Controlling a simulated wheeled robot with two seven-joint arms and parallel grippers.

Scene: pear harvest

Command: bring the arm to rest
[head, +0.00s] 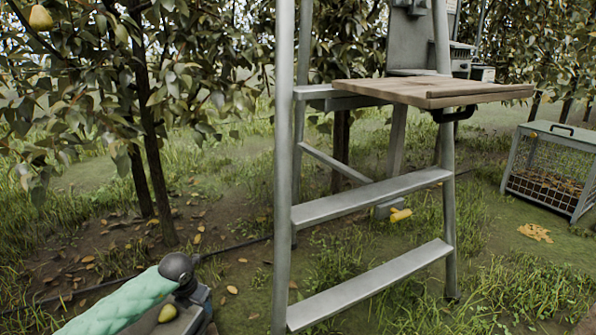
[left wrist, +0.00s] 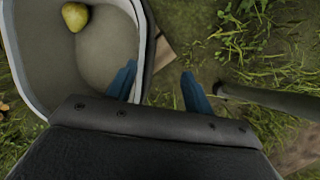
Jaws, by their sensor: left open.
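My left arm, in a green sleeve, comes in at the lower left of the head view. Its dark wrist and left gripper (head: 203,302) show at the bottom edge, fingertips hidden there. The left finger overlaps the rim of a grey container (left wrist: 143,30); the right finger is over grass. A yellow pear (left wrist: 75,17) lies inside the container. A pear also shows beside the gripper in the head view (head: 167,313). My right gripper is not in view.
A metal ladder (head: 283,180) with a wooden platform (head: 400,91) stands right of the arm. A pear (head: 40,17) hangs in the tree at upper left. A wire-sided crate (head: 515,160) sits far right. A yellow object (head: 400,215) lies behind the ladder.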

